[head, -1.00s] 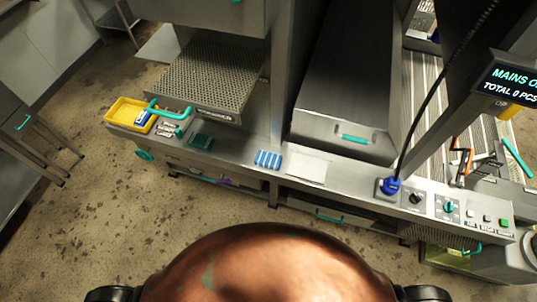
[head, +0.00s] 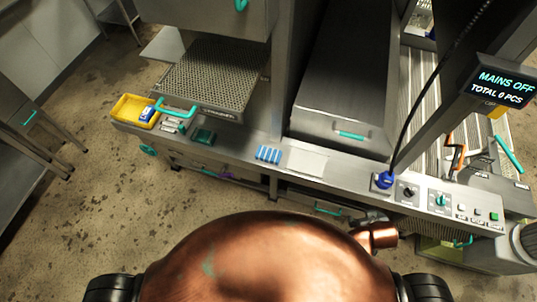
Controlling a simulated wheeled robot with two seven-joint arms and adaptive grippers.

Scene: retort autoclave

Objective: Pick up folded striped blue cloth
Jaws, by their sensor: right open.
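The folded striped blue cloth (head: 268,154) lies flat on the steel front ledge, near the middle of the head view. Its blue and white stripes are clearly visible and nothing covers it. My right gripper (head: 370,215) shows only in part, in front of the ledge, to the right of and nearer than the cloth. It is open and apart from the cloth. My copper wrist part shows beside it, and the fingers are hard to make out. My left gripper is not in view.
A pale flat plate (head: 306,161) lies right of the cloth. A dark green item (head: 203,137) and a yellow tray (head: 126,106) are to the left. A blue plug (head: 384,180) with a black cable and a control panel (head: 428,198) are on the right.

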